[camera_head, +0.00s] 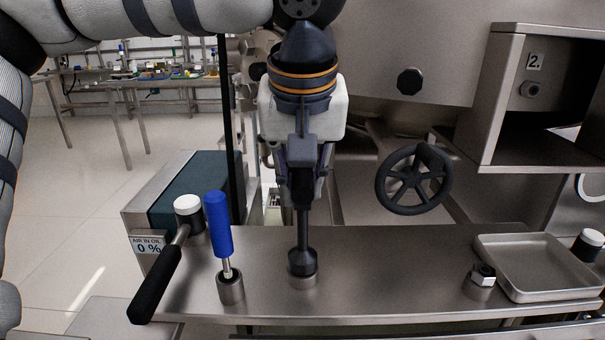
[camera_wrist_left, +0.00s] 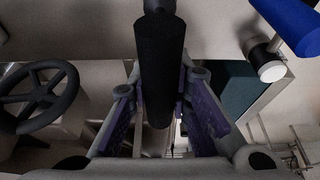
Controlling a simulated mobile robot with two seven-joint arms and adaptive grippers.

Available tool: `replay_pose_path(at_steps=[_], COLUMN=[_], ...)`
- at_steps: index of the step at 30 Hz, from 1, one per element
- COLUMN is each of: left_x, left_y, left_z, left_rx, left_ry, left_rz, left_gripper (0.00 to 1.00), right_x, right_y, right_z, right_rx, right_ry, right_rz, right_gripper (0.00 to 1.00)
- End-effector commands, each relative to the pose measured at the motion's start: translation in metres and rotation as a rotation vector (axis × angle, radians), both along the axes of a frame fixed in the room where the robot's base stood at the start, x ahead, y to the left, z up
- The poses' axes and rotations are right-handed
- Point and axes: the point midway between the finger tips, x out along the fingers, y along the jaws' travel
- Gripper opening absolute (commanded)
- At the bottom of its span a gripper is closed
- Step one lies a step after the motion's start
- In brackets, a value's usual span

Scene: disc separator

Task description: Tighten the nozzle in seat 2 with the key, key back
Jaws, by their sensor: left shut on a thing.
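My left gripper (camera_head: 303,185) points straight down in the head view and is shut on the black key. The key's dark shaft (camera_head: 303,228) runs down to a wide dark socket head, which stands upright at a short metal cup (camera_head: 303,281) on the bench. In the left wrist view the black handle (camera_wrist_left: 163,70) lies between the purple-padded fingers. A panel marked "2." (camera_head: 534,62) at the upper right carries a small hexagonal fitting (camera_head: 530,90), perhaps the nozzle in seat 2. My right gripper is not in view.
A blue-handled tool (camera_head: 218,225) stands in a holder left of the key. A black-handled lever (camera_head: 156,284) is at the far left. A hex nut (camera_head: 484,271) on a post and a shallow tray (camera_head: 488,246) are at right. A black handwheel (camera_head: 413,178) stands behind.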

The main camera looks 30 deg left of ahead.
Motion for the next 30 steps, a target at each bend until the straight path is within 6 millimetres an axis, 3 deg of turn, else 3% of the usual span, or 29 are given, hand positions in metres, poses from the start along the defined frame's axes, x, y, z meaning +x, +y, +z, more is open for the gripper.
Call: replay_pose_path(at_steps=[18,27,28,30], left_x=[0.000,0.000,0.001,0.001], left_y=[0.000,0.000,0.000,0.000], left_z=[-0.007,-0.022,-0.022,-0.022], left_rx=[-0.001,0.000,0.000,-0.001], left_ry=[-0.002,-0.003,-0.004,-0.004], left_rz=[0.000,0.002,0.002,0.002], left_gripper=[0.00,0.00,0.20,0.36], right_x=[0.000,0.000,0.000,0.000], right_y=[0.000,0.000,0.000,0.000], right_z=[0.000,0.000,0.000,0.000], right_rx=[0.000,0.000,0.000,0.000], right_ry=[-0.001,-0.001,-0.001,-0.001], right_rz=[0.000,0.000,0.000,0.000], right_gripper=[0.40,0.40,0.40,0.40])
